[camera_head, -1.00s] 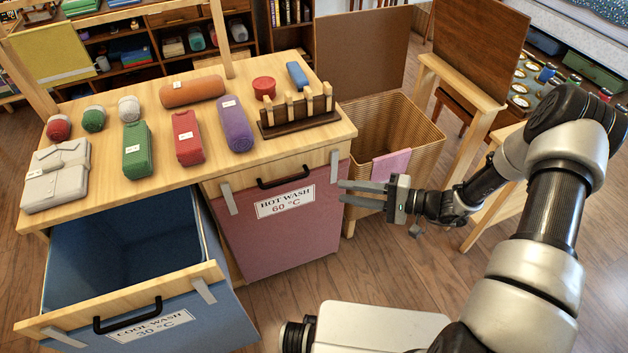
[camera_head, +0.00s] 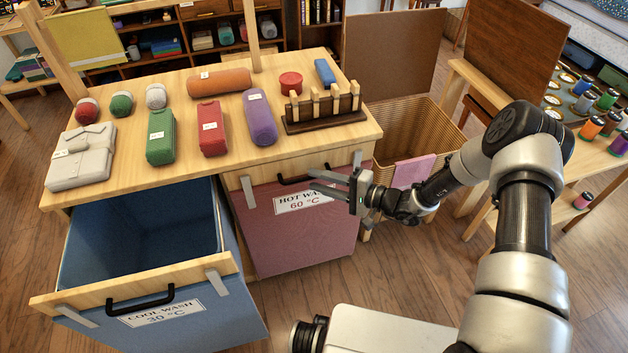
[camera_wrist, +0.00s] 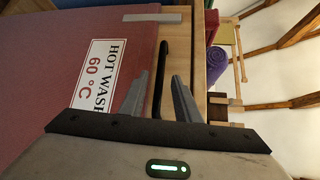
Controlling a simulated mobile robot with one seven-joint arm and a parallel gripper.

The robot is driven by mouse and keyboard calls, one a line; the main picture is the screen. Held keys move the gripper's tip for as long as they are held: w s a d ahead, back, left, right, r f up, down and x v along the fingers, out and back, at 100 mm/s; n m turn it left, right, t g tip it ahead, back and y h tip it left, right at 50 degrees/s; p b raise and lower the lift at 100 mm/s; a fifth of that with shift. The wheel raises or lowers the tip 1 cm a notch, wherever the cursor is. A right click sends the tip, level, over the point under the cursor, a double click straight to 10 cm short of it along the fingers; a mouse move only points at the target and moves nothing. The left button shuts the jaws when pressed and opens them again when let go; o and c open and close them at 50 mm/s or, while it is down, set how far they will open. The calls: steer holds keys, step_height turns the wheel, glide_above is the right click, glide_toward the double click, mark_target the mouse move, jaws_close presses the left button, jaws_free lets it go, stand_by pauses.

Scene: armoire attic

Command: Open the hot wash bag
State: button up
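The hot wash bag (camera_head: 300,236) is a dark red, closed bag front under the table's right half, with a wooden top rail and a "HOT WASH 60 °C" label. It also shows in the wrist view (camera_wrist: 60,60). Its black bar handle (camera_head: 290,181) is partly hidden behind my gripper in the head view; in the wrist view the handle (camera_wrist: 162,75) stands ahead, between the two finger lines. My gripper (camera_head: 322,183) is open, its fingers pointing left toward the handle. In the wrist view my gripper (camera_wrist: 160,95) has its fingers apart on either side of the handle's near end. I cannot tell if they touch.
The blue cool wash bag (camera_head: 190,325) is pulled open at the left. The tabletop (camera_head: 110,190) carries rolled cloths, a folded shirt and a peg rack. A wicker basket (camera_head: 425,130) with a pink cloth stands right of the bag. A side table with jars is at the far right.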

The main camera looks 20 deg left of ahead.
steer(key=shift+x, duration=0.95)
jaws_close()
